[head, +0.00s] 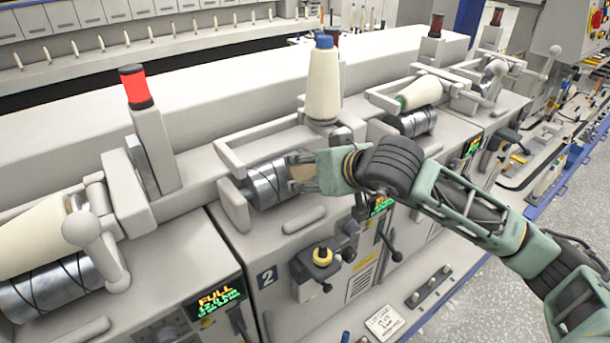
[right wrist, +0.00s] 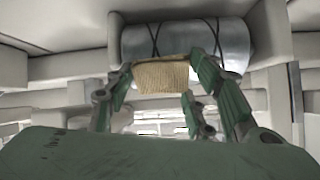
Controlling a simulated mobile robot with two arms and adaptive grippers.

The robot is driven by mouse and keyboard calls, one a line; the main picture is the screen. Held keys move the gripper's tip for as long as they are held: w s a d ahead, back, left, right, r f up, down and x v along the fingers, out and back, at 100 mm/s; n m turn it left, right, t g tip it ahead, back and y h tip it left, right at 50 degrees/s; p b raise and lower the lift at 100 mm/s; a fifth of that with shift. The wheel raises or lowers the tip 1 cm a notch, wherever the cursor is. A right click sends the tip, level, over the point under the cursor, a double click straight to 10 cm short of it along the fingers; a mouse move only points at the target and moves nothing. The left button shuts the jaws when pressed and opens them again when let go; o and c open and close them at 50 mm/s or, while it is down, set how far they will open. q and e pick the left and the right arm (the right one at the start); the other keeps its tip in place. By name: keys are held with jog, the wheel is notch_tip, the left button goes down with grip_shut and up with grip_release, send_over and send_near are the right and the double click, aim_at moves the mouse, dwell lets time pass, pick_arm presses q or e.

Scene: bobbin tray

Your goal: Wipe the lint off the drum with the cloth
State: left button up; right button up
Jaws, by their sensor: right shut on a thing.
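The drum (head: 267,184) is a shiny grey metal cylinder with dark grooves, set in the machine unit marked 2. It also shows in the right wrist view (right wrist: 187,42), beyond the fingers. My right gripper (head: 300,172) is shut on the tan cloth (right wrist: 162,75), whose ribbed surface shows between the fingertips. The cloth (head: 302,174) is at the right part of the drum in the head view. It looks close against the drum, but I cannot tell whether it touches. No lint can be made out on the drum. My left gripper is not in view.
A cream yarn cone (head: 323,85) with a blue top stands above the drum. A pale cradle arm (head: 262,128) frames the drum. A lit red lamp (head: 135,87) stands at the left unit. Another drum (head: 415,122) with a cone lies to the right.

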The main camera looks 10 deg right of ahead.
aim_at(281, 181)
jog(key=shift+w+d, duration=0.1)
jog(key=shift+d, duration=0.15)
jog(key=shift+s+a+b, duration=0.45)
jog(key=shift+a+b, duration=0.1)
jog(key=shift+a, duration=0.6)
jog(key=shift+s+a+b, duration=0.5)
jog(key=shift+a+b, duration=0.1)
jog(key=shift+a, duration=0.5)
jog(key=shift+s+a+b, duration=0.45)
jog(key=shift+a+b, duration=0.1)
jog(key=shift+a, duration=0.6)
jog(key=shift+w+d+f+b, duration=0.1)
jog(key=shift+w+d+b, duration=0.2)
jog(key=shift+d, duration=0.25)
jog(key=shift+w+d+b, duration=0.35)
jog(key=shift+d+b, duration=0.15)
jog(key=shift+d, duration=0.4)
jog(key=shift+w+d+b, duration=0.3)
jog(key=shift+d+b, duration=0.2)
jog(key=shift+d, duration=0.4)
jog(key=shift+w+d, duration=0.1)
jog(key=shift+d, duration=0.2)
jog(key=shift+w+d+b, duration=0.25)
jog(key=shift+d+b, duration=0.1)
jog(key=shift+d, duration=0.1)
jog(key=shift+w+d, duration=0.1)
jog(key=shift+d, duration=0.25)
